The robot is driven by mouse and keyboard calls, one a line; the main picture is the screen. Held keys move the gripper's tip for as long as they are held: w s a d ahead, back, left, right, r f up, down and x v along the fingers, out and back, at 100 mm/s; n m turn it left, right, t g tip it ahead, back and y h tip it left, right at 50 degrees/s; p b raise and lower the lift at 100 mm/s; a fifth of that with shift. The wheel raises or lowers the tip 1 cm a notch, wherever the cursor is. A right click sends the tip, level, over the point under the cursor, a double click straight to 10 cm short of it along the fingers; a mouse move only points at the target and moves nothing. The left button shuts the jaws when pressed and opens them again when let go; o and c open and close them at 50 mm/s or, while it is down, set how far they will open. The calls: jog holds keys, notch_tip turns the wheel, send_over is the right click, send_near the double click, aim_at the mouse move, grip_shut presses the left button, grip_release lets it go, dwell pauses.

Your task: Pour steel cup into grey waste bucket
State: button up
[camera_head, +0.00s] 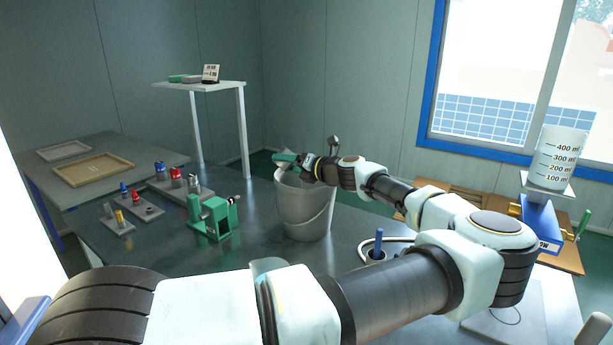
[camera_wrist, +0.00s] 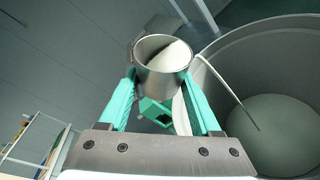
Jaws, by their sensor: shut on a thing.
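The grey waste bucket (camera_head: 303,210) stands upright on the dark metal bench, and its open mouth and inside fill the right of the wrist view (camera_wrist: 275,60). My gripper (camera_head: 287,158) is at the bucket's rim, toward its left side in the head view. In the wrist view its green fingers (camera_wrist: 162,90) are shut on the steel cup (camera_wrist: 158,78). White content shows inside the cup. The cup is beside the bucket's opening in that view. I cannot make out the cup in the head view, nor tell its exact tilt. A pale round surface shows deep in the bucket.
A green fixture (camera_head: 212,217) stands left of the bucket, with small racks of coloured parts (camera_head: 133,203) beyond it. A white shelf (camera_head: 200,87) stands behind. A measuring beaker (camera_head: 557,158) sits on a blue stand at the right. Bare bench lies in front of the bucket.

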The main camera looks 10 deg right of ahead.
jog(key=shift+f+m+b, duration=0.4)
jog(key=shift+m+b, duration=0.2)
jog(key=shift+b, duration=0.15)
dwell(0.7)
jog(key=shift+d+r+m+t+y+p, duration=0.1)
jog(key=shift+r+m+t+y+p, duration=0.25)
jog(key=shift+m+p, duration=0.6)
jog(key=shift+d+r+m+t+y+p, duration=0.1)
jog(key=shift+r+m+t+y+p, duration=0.35)
jog(key=shift+p, duration=0.8)
dwell(1.0)
jog(key=shift+w+d+r+m+p, duration=0.1)
jog(key=shift+w+d+m+p, duration=0.05)
jog(key=shift+d+m+p, duration=0.25)
jog(key=shift+w+d+r+m+p, duration=0.15)
jog(key=shift+d+m+p, duration=0.1)
jog(key=shift+d+m, duration=0.25)
dwell(0.6)
jog(key=shift+r+m+t+p, duration=0.1)
jog(key=shift+m+t+p, duration=0.3)
jog(key=shift+m+p, duration=0.25)
dwell(0.5)
